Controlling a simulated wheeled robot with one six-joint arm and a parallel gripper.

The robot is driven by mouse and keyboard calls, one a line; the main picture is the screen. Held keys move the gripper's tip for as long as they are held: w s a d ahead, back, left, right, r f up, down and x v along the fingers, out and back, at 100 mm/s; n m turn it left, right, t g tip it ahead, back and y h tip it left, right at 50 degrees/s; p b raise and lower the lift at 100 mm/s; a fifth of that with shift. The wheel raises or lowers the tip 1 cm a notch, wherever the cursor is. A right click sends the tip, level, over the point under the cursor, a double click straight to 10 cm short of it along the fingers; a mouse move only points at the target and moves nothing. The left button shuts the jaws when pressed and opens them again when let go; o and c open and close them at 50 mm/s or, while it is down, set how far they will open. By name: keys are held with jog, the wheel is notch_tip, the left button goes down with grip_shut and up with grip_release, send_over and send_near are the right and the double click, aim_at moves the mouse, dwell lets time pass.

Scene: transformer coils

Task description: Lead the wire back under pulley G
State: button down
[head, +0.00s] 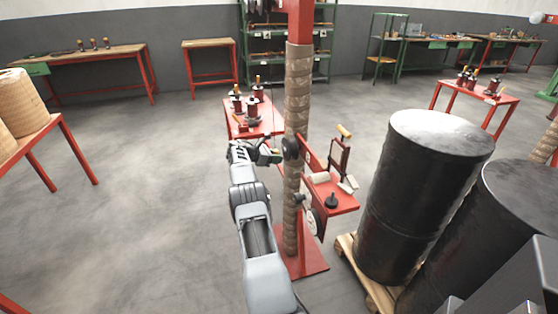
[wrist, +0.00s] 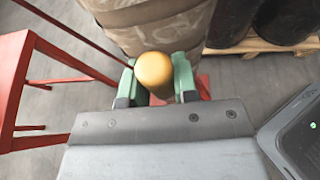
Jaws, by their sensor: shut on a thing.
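My gripper (head: 270,154) is beside the left side of the wrapped column, close to a black wheel (head: 290,148). In the wrist view its two green fingers (wrist: 157,88) are shut on a rounded yellow-brown handle (wrist: 154,68), seen end-on. A pale pulley wheel (head: 313,221) sits lower on the right of the column. I cannot read a letter on either wheel, so I cannot tell which is pulley G.
The wrapped column (head: 297,95) stands right of my arm. A red bracket shelf (head: 340,200) with a clamp juts right from it. Black drums (head: 425,190) on a pallet stand further right. A red table (head: 232,128) with coils is behind the gripper.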

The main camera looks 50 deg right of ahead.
jog(key=shift+s+d+f, duration=0.15)
jog(key=shift+s+d, duration=0.35)
jog(key=s+a+p, duration=0.5)
jog(key=s+a, duration=0.6)
jog(key=s, duration=0.4)
jog(key=shift+s+a, duration=0.3)
jog(key=shift+a, duration=0.05)
